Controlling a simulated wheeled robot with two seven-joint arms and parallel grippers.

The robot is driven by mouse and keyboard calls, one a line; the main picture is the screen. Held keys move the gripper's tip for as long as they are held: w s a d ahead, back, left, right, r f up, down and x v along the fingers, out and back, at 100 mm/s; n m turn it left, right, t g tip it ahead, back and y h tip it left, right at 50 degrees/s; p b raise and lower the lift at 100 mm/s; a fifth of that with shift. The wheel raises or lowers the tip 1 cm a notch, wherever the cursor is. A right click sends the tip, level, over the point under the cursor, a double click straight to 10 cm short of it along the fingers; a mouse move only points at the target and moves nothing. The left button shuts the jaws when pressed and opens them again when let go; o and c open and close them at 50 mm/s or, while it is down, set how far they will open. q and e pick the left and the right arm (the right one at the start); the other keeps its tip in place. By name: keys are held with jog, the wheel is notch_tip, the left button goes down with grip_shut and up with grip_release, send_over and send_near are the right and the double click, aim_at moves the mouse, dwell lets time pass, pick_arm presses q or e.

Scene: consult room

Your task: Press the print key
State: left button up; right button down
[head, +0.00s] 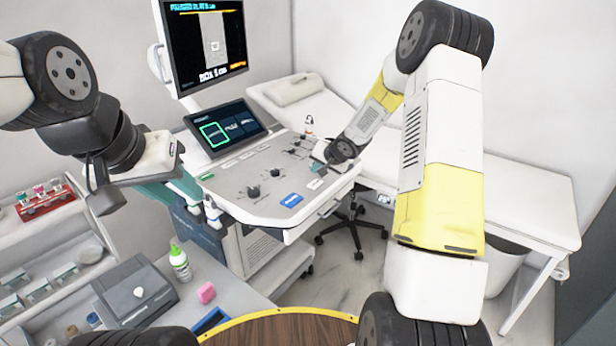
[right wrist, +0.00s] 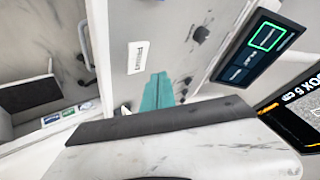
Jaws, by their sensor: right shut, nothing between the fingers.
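The ultrasound cart's control panel (head: 235,187) is a pale slab with dark knobs. A white key (head: 314,184) with dark lettering sits near its front right; a lettered white key (right wrist: 138,57) also shows in the right wrist view. Its lettering is too small to read surely as print. My right gripper (right wrist: 160,76) has teal fingers together and empty, beside that key in the picture; contact cannot be told. In the head view my right gripper (head: 322,160) is over the panel's right part. My left gripper (head: 180,184) is left of the panel, its fingertips partly hidden.
A blue key (head: 291,200) lies left of the white key. A tilted touchscreen (head: 226,127) and a monitor (head: 205,45) stand behind the panel. An exam couch (head: 500,185) is to the right. A green-capped bottle (head: 179,262) and pink block (head: 206,292) stand in front.

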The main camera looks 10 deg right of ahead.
aim_at(317, 185)
jog(key=shift+f, duration=1.2)
jog(key=shift+f, duration=0.15)
dwell(1.1)
jog(key=shift+f, duration=0.3)
